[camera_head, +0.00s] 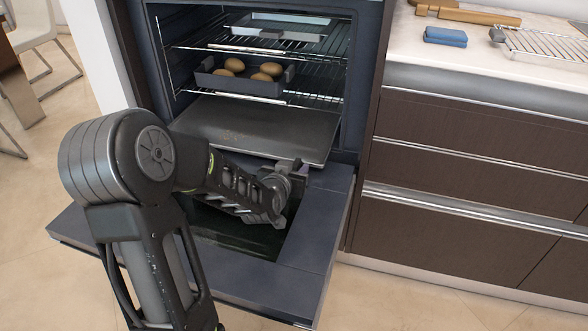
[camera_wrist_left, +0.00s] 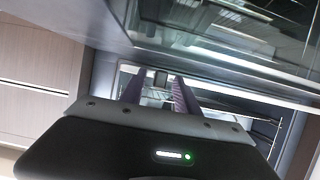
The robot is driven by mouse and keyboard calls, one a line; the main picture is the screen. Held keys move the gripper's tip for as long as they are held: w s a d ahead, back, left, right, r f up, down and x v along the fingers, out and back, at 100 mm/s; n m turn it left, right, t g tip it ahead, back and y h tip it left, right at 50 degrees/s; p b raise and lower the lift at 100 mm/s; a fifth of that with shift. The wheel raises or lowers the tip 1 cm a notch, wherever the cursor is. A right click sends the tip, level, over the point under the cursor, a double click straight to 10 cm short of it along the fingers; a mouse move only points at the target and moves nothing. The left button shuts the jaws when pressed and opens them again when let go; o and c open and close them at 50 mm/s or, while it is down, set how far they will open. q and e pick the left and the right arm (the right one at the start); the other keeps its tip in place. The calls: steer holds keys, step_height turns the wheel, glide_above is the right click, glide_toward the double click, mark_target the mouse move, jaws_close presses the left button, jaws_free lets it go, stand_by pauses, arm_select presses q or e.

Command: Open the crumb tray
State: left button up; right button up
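The crumb tray (camera_head: 265,122) is a flat dark grey tray low in the open oven, below the racks, with yellowish crumbs on it. Its front edge juts a little over the lowered door. My left gripper (camera_head: 290,168) is at the tray's right front edge, low above the door; I cannot tell whether it touches the tray. In the left wrist view, the two purplish fingers (camera_wrist_left: 158,78) stand apart with a gap between them. I cannot make out the tray there. My right gripper is not in view.
The oven door (camera_head: 320,225) is folded down under my left arm. Above the tray, a dark pan (camera_head: 240,82) with several brown rolls and a lighter pan (camera_head: 280,27) sit on racks. A counter (camera_head: 480,60) with drawers flanks the right side, with a blue cloth (camera_head: 445,37) on it.

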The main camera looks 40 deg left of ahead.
arm_select(q)
steer(key=shift+c, duration=0.4)
jaws_close()
stand_by(0.9)
